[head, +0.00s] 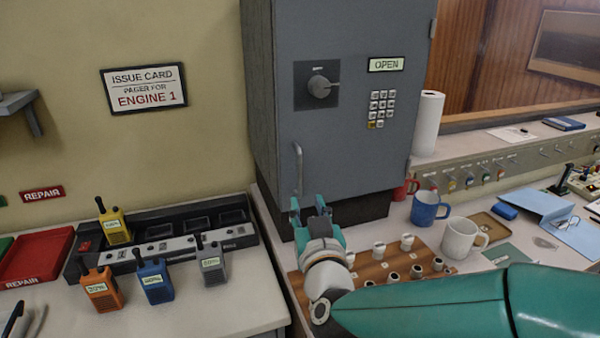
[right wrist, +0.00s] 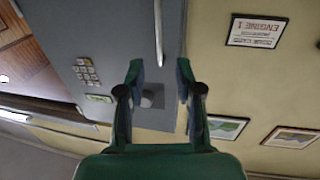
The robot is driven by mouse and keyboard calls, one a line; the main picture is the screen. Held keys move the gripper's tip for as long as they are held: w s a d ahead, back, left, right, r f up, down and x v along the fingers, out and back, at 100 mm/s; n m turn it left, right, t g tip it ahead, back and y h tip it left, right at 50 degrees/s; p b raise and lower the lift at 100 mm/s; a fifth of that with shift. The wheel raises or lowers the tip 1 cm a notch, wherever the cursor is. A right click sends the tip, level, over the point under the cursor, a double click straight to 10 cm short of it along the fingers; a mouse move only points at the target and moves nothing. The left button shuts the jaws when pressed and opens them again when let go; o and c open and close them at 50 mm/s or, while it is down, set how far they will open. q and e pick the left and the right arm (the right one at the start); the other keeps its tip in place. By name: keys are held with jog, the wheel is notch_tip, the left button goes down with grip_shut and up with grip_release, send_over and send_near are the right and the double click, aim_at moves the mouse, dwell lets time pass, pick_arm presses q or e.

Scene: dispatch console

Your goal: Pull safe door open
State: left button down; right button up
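The grey safe (head: 345,140) stands at the back centre, and its door looks closed. A vertical bar handle (head: 298,168) is low on the door's left side; it also shows in the right wrist view (right wrist: 158,32). A round knob (head: 320,87), a keypad (head: 381,108) and a sign reading OPEN (head: 386,64) are on the door. My right gripper (head: 308,204) is open and empty, just below and in front of the handle. In the right wrist view its two fingers (right wrist: 160,70) are apart, with the handle beyond their tips. My left gripper is not seen.
A wooden rack (head: 380,262) with several pegs or cups lies below the safe. A blue mug (head: 428,208), a white mug (head: 460,239) and a paper towel roll (head: 427,125) stand to the right. Several radios, including a yellow one (head: 114,228), stand at left.

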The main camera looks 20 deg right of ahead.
aim_at(300, 177)
jog(key=w+p, duration=0.1)
jog(key=w, duration=0.3)
jog(key=w+d+p, duration=0.1)
jog(key=w, duration=0.2)
jog(key=w+d+p, duration=0.1)
jog(key=w, duration=0.3)
jog(key=shift+w, duration=0.35)
grip_shut()
